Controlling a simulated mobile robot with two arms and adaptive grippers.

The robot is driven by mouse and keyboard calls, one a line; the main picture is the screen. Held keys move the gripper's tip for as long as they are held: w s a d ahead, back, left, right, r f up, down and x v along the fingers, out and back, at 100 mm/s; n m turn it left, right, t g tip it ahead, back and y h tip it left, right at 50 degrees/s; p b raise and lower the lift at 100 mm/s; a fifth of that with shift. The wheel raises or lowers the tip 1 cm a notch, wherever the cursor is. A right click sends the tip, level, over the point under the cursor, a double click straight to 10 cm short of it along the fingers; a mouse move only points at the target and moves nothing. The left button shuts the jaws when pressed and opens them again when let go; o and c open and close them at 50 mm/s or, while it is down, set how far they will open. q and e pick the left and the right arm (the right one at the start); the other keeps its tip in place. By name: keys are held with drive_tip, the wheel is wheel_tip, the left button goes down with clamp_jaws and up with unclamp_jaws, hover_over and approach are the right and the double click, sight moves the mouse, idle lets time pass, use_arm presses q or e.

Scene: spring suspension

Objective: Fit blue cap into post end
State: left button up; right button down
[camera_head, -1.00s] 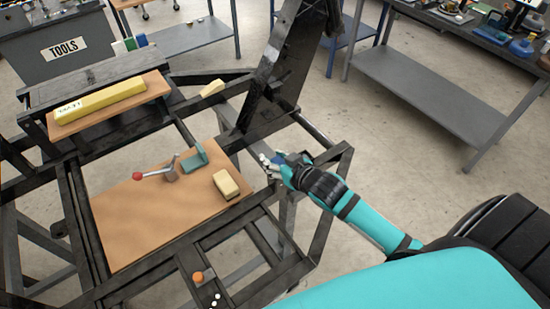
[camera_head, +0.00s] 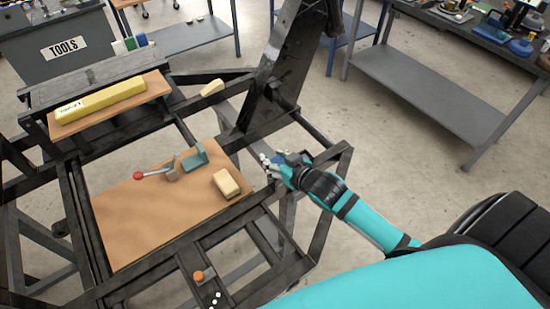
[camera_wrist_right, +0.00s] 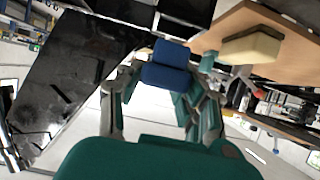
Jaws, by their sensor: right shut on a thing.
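The blue cap (camera_wrist_right: 170,66) is held between the fingers of my right gripper (camera_wrist_right: 155,88), in the right wrist view. In the head view my right gripper (camera_head: 272,161) is shut, beside the dark metal frame and just right of the wooden board; the cap is small and partly covered there. A large dark upright (camera_head: 268,90) rises behind the gripper. It also appears as a black surface on the left in the wrist view (camera_wrist_right: 70,85). I cannot tell which post end belongs to the cap, or whether the cap touches one. My left gripper is not in view.
The wooden board (camera_head: 135,225) carries a cream block (camera_head: 226,184) and a red-knobbed toggle clamp (camera_head: 165,172). A yellow bar (camera_head: 100,101) lies on a raised shelf. Dark frame rails surround the gripper. Floor to its right is open, up to a grey workbench (camera_head: 430,92).

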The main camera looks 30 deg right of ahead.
drive_tip(key=shift+f+b, duration=0.65)
drive_tip(key=shift+f, duration=0.55)
drive_tip(key=c, duration=1.2)
unclamp_jaws()
drive_tip(key=o, duration=0.4)
drive_tip(key=shift+f, duration=0.1)
drive_tip(key=shift+o, duration=0.2)
drive_tip(key=shift+s, duration=0.2)
drive_tip(key=v, duration=1.1)
drive_tip(key=shift+s+r, duration=0.3)
